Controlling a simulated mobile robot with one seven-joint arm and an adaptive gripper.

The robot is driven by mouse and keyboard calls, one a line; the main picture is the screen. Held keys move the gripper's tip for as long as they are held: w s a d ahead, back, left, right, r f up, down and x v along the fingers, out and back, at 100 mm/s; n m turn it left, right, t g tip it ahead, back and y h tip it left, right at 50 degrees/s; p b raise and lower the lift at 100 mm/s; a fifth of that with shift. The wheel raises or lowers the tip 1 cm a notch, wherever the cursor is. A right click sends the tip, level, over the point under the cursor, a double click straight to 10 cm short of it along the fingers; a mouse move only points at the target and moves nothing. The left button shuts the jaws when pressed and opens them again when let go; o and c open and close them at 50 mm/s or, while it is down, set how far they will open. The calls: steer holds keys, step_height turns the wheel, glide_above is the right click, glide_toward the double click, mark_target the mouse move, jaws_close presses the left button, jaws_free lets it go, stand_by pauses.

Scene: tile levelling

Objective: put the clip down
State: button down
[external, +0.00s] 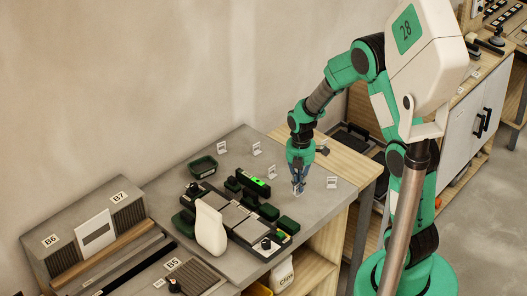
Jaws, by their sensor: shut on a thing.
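My gripper (298,188) points down just above the right part of the grey work table (310,207). It is shut on a small pale thing, which seems to be the clip (298,193). The clip is too small and too hidden by the fingers to show its shape. I cannot tell whether it touches the table top.
Small white label-like stands (331,182) are spread on the table, one close to the right of my gripper. A black frame with grey tiles (231,216), a white bottle-like thing (210,229) and a dark green tray (202,167) stand to the left.

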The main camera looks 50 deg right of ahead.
mark_target(298, 199)
steer(key=shift+f+b, duration=0.35)
steer(key=shift+f, duration=1.3)
steer(key=shift+f, duration=0.15)
steer(key=c, duration=1.9)
jaws_free()
step_height(298, 199, up, 12)
steer(key=shift+r+p, duration=0.15)
steer(key=shift+p, duration=1)
